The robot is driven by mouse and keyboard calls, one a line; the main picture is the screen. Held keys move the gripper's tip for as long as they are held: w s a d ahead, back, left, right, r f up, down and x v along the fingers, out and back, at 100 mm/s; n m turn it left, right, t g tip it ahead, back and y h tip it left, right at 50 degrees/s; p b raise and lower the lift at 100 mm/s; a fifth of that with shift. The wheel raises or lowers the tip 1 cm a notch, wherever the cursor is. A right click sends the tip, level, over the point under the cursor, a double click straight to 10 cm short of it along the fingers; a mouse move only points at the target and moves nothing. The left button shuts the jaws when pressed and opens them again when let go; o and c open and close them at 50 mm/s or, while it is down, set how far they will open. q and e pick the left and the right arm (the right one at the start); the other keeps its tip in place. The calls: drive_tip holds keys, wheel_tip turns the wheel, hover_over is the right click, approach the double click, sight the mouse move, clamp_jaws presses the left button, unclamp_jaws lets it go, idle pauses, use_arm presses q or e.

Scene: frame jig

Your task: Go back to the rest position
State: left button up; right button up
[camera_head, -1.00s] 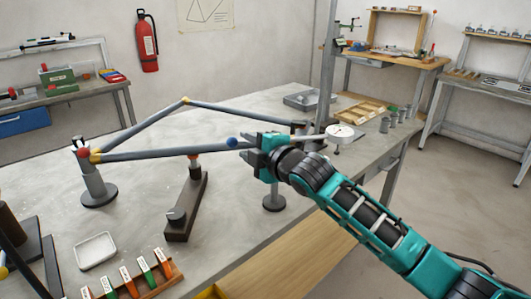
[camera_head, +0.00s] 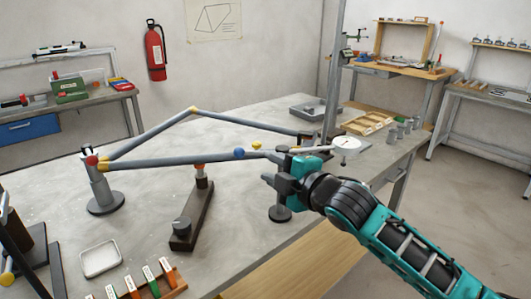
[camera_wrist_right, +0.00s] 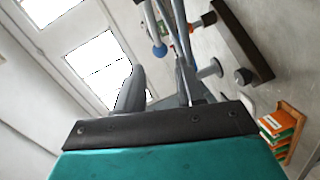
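The grey tube frame (camera_head: 200,158) lies on its stands above the table, with yellow, red and blue joint marks. A blue ball (camera_head: 239,153) and a yellow ball (camera_head: 257,146) show near its right end. My right gripper (camera_head: 268,168) is beside that end, fingers pointing left, and looks open and empty. In the right wrist view its fingers (camera_wrist_right: 158,90) stand apart, with tubes beyond them. The right end of the near tube is partly hidden behind the gripper. My left gripper is not in view.
A dark bar fixture (camera_head: 190,220), a white tray (camera_head: 100,259) and a rack of labelled pieces (camera_head: 172,282) are on the near table. A grey post (camera_head: 333,70) rises behind. Floor is free at the right.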

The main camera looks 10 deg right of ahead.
drive_tip(key=s+d+f+m+g+h, duration=0.1)
drive_tip(key=s+d+f+m, duration=0.1)
drive_tip(key=s+f+m, duration=0.5)
drive_tip(key=s+d+f+m+h, duration=0.1)
drive_tip(key=s+f+m, duration=0.2)
drive_tip(key=f, duration=0.8)
drive_tip(key=s+d+f+m+g+h, duration=0.1)
drive_tip(key=s+d+f+m+h, duration=0.1)
drive_tip(key=s+d+f+m, duration=0.2)
drive_tip(key=s+d+f+m+g+h, duration=0.1)
drive_tip(key=s+d+f+m+h, duration=0.1)
drive_tip(key=s+f, duration=0.7)
drive_tip(key=s+d+m, duration=0.1)
drive_tip(key=s+m, duration=0.1)
drive_tip(key=s, duration=0.1)
drive_tip(key=shift+s+d+m, duration=0.25)
drive_tip(key=shift+d+m, duration=0.1)
drive_tip(key=shift+m, duration=0.05)
drive_tip(key=shift+f, duration=0.1)
